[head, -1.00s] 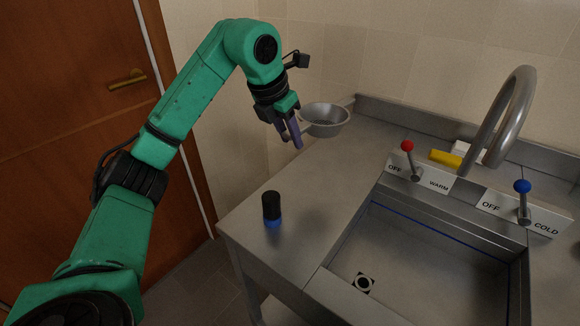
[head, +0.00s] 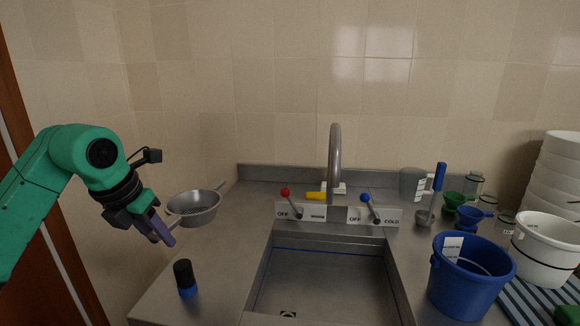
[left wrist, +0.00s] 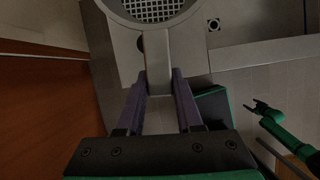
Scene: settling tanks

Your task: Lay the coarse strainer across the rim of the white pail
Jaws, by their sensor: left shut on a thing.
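The coarse strainer (head: 194,209) is a grey metal bowl with a mesh bottom, held in the air by the counter's left edge. My left gripper (head: 163,232) is shut on its flat handle. In the left wrist view the handle (left wrist: 157,62) lies between the fingers, and part of the mesh (left wrist: 155,8) shows at the top. The white pail (head: 543,252) stands far right, well apart from the strainer, with its open top visible. My right gripper (left wrist: 257,107) shows small in the left wrist view; its jaws are too small to judge.
A blue pail (head: 468,283) stands left of the white pail, by a striped mat (head: 532,305). The tall faucet (head: 335,160) and sink (head: 322,285) lie between strainer and pails. A black-and-blue bottle (head: 185,279) stands on the left counter. Stacked white bowls (head: 556,180) stand at the far right.

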